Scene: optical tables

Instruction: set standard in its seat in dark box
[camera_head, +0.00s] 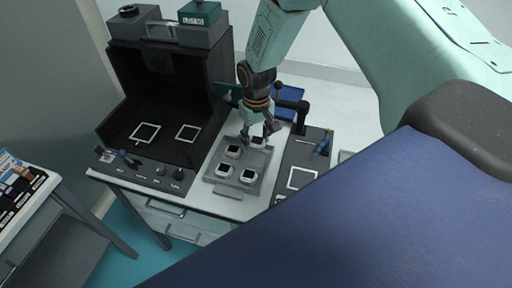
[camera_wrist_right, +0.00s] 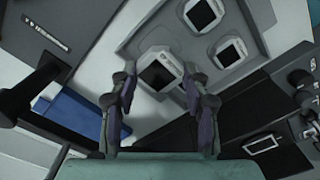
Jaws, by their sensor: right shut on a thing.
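The dark box (camera_head: 112,75) stands open at the left of the table in the head view. Two white square outlines mark seats on its floor, a left one (camera_head: 145,133) and a right one (camera_head: 187,132). A grey tray (camera_head: 238,185) to its right bears several white-framed standards with dark faces. My right gripper (camera_head: 259,136) reaches down over the tray's far right corner and is shut on a standard (camera_head: 258,142). In the wrist view this standard (camera_wrist_right: 160,73) shows between the two fingers (camera_wrist_right: 155,85). I cannot tell whether it is clear of the tray. My left gripper is out of view.
Right of the tray is a dark instrument panel (camera_head: 300,157) with a black post (camera_head: 301,118) and another white square outline. A blue bin (camera_head: 290,103) lies behind. Knobs and a small lever line the box's front. A teal case (camera_head: 200,13) sits on top of it.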

